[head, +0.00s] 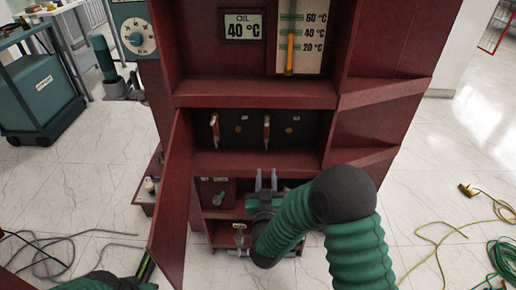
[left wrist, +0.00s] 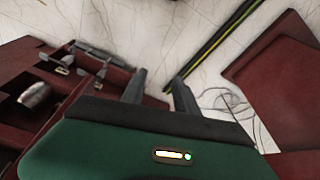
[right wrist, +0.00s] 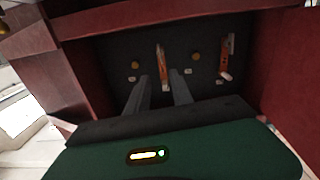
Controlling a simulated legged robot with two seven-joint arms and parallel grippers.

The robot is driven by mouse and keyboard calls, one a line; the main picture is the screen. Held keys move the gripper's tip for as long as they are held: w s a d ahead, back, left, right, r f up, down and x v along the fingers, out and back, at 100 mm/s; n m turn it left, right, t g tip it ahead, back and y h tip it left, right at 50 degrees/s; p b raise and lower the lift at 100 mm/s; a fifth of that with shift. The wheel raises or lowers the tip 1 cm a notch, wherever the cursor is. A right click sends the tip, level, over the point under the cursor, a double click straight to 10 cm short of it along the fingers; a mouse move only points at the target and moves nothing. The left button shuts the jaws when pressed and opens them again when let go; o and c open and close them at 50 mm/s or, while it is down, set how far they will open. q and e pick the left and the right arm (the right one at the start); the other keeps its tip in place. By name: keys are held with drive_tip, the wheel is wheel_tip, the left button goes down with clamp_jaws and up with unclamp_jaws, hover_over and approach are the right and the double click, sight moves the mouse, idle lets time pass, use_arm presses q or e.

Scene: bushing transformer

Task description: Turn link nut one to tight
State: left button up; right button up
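Two orange upright links, a left link (head: 214,130) and a right link (head: 266,130), stand in the dark middle compartment of the red cabinet. Small brass and white round parts sit beside them; I cannot tell which is link nut one. In the right wrist view the left link (right wrist: 162,68) and right link (right wrist: 226,56) show, with brass knobs (right wrist: 135,65) beside them. My right gripper (head: 266,174) is open and empty, its fingers pointing at the compartment from below and in front. My left gripper (left wrist: 160,84) is open and empty, low beside the cabinet; its fingers point towards the floor.
An open red door (head: 172,200) stands on the left of the compartments. A lower compartment holds a green handle (head: 219,198). Cables (head: 445,240) lie on the floor at right. A cart (head: 40,90) stands left.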

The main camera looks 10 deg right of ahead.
sight(266, 143)
drive_tip(key=b+x, duration=0.2)
drive_tip(key=x, duration=1.2)
drive_tip(key=shift+a+f+b, duration=0.1)
drive_tip(key=shift+a+b, duration=0.05)
drive_tip(key=shift+b, duration=0.25)
drive_tip(key=shift+w+d, duration=0.2)
drive_tip(key=shift+w, duration=0.3)
drive_tip(key=shift+c, duration=0.6)
clamp_jaws()
